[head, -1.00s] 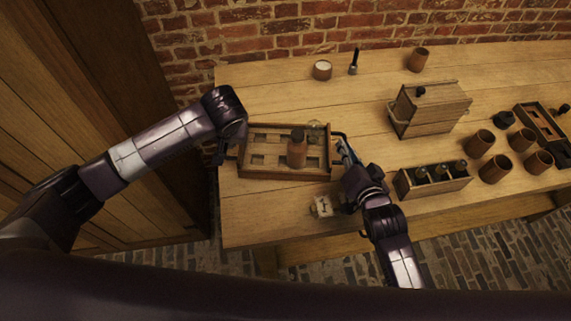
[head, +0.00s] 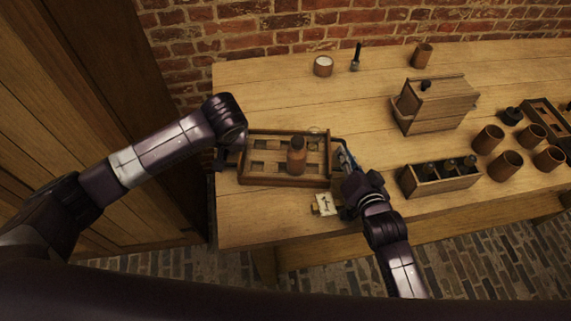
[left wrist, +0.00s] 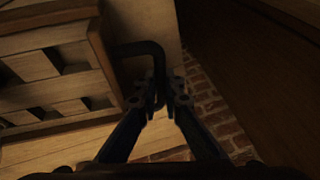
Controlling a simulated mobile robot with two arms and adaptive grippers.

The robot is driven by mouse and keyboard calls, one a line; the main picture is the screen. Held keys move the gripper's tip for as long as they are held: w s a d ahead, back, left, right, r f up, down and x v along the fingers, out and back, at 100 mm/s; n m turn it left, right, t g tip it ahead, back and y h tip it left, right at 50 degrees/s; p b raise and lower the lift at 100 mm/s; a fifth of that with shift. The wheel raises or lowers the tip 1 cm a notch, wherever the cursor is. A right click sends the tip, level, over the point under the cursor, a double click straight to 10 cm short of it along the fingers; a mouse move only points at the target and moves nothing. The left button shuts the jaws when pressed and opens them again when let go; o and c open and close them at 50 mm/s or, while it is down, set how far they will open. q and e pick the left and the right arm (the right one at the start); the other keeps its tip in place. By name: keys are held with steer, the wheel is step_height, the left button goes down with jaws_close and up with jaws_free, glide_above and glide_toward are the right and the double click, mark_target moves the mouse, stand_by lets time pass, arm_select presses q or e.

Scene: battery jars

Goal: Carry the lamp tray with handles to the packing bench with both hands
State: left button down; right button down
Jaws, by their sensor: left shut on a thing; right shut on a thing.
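The lamp tray (head: 283,183) is a wooden tray with square holes and a dark handle at each end. It is level, near the left end of the table; whether it touches the tabletop I cannot tell. A brown bottle-like piece (head: 296,157) stands in it, with a faint clear glass thing behind. My left gripper (head: 226,158) is at the left handle. In the left wrist view its fingers (left wrist: 160,97) are closed on the dark handle (left wrist: 152,48), beside the tray's wall (left wrist: 103,60). My right gripper (head: 346,162) is shut on the right handle. I cannot make out which table is the packing bench.
A small card on a block (head: 324,204) lies by my right gripper. A bottle crate (head: 440,184), a lidded wooden box (head: 434,108) and several brown cups (head: 488,139) stand to the right. A white-topped cup (head: 323,66) stands behind. A wooden panel (head: 110,110) rises at left.

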arm_select(q)
steer(key=shift+f, duration=0.35)
arm_select(e)
steer(key=shift+f, duration=0.3)
arm_select(q)
steer(key=c, duration=2.1)
jaws_free()
steer(key=shift+r, duration=0.2)
arm_select(e)
steer(key=c, duration=2.1)
jaws_free()
steer(key=shift+r, duration=0.1)
arm_select(q)
steer(key=shift+s, duration=0.1)
arm_select(e)
steer(key=shift+s, duration=0.1)
steer(key=v, duration=1.2)
arm_select(q)
steer(key=v, duration=1.2)
steer(key=shift+f, duration=0.1)
